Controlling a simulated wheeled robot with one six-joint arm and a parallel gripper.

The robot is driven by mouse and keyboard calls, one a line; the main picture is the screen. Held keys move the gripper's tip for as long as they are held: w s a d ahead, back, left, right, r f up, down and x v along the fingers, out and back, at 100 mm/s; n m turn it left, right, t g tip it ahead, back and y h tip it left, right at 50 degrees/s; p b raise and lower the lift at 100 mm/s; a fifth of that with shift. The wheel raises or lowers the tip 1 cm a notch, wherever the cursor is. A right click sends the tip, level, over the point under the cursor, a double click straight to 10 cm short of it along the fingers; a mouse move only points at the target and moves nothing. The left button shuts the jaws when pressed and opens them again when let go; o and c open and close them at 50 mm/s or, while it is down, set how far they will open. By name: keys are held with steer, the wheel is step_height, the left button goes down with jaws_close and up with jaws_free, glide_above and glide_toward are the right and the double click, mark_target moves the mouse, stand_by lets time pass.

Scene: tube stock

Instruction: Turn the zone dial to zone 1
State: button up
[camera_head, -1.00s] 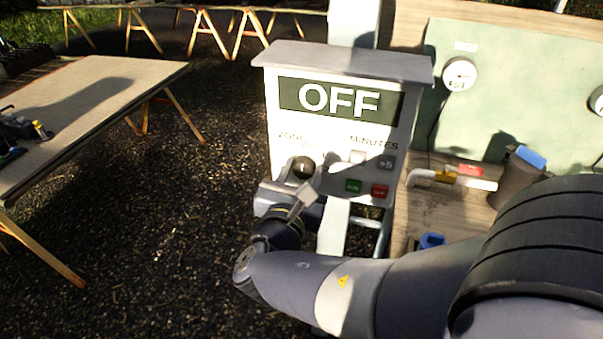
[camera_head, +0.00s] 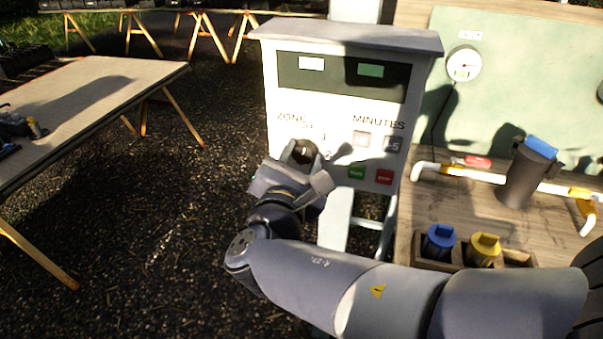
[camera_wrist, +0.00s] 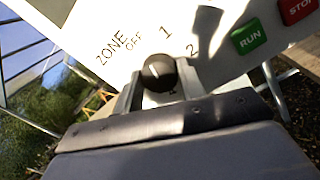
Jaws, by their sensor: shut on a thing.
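The zone dial (camera_head: 303,151) is a round black knob on the front of a white control box (camera_head: 340,117). In the wrist view the dial (camera_wrist: 158,70) has a white pointer line, roughly between the OFF and 1 marks; its exact setting is hard to tell. OFF, 1 and 2 are printed around it. My gripper (camera_head: 300,168) is shut on the dial, one finger on each side, as the wrist view also shows (camera_wrist: 159,84). The dark display (camera_head: 340,77) shows a small white block and a small green block, with no readable text.
Right of the dial are the MINUTES buttons, a green RUN button (camera_head: 356,172) and a red STOP button (camera_head: 384,177). Pipes and blue and yellow capped parts lie on the wooden bench at right. A table (camera_head: 90,85) stands at left, with open ground between.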

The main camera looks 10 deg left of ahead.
steer(key=m+b, duration=0.2)
steer(key=b, duration=0.1)
steer(key=m+b, duration=0.2)
steer(key=b, duration=0.1)
steer(key=shift+f, duration=0.35)
steer(key=m+b, duration=0.2)
steer(key=b, duration=0.1)
steer(key=shift+r+m+b, duration=0.2)
steer(key=shift+m+b, duration=0.1)
steer(key=shift+r, duration=0.1)
steer(key=o, duration=1)
steer(key=s, duration=1.1)
steer(key=shift+a+f, duration=0.2)
steer(key=shift+a, duration=0.1)
steer(key=shift+w, duration=0.1)
